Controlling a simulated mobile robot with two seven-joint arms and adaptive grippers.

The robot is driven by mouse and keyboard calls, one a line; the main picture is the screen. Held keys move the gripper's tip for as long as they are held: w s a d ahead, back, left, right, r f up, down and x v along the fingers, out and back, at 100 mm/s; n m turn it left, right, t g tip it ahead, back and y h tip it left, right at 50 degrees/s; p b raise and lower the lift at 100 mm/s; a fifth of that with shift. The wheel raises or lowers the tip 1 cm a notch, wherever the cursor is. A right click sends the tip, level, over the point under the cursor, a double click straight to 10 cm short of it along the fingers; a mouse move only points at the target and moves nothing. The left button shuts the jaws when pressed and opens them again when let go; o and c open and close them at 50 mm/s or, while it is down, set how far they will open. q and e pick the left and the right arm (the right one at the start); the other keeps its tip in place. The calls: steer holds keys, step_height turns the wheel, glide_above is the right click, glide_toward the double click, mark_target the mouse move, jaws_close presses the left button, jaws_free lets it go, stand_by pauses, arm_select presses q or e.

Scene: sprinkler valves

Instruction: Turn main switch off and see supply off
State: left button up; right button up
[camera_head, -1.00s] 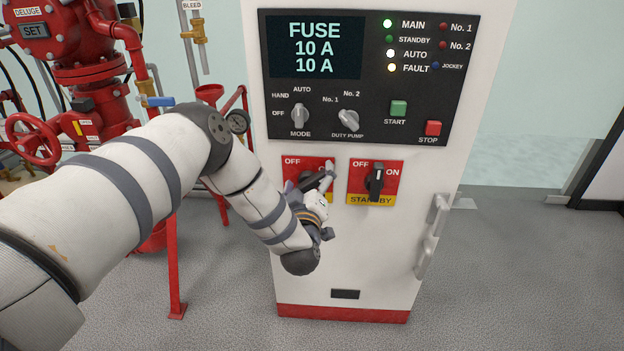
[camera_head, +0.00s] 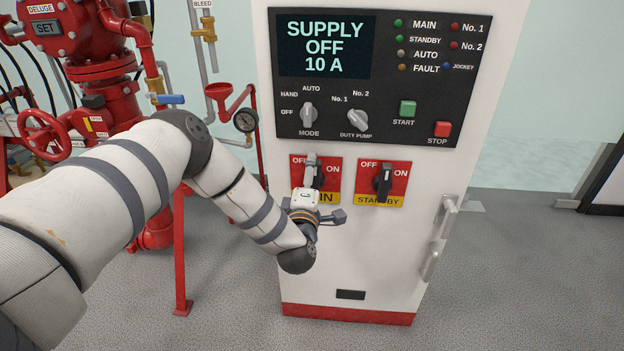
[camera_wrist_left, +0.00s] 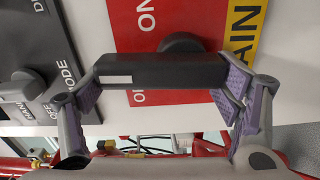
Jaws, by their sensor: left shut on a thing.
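The main switch shows as a red plate (camera_head: 332,184) on the white cabinet, mostly behind my left gripper (camera_head: 312,172). In the left wrist view its black handle (camera_wrist_left: 160,71) lies between the two purple-padded fingers of my left gripper (camera_wrist_left: 162,86), which is shut on it. The handle's exact pointing is partly hidden in the head view, but the gripper on it stands nearly upright, near the OFF side. The display (camera_head: 323,46) reads "SUPPLY OFF 10 A". My right gripper is out of view.
The standby switch (camera_head: 383,183) sits just right of the main switch, its handle near upright. Mode and duty pump knobs (camera_head: 357,118) and the green and red buttons are above. Red pipework (camera_head: 110,110) stands at the left; a cabinet handle (camera_head: 438,238) projects lower right.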

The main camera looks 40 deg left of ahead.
arm_select(q)
steer(key=shift+n, duration=0.4)
stand_by(0.3)
steer(key=o, duration=1.6)
steer(key=v, duration=1.2)
steer(key=shift+s+f, duration=0.1)
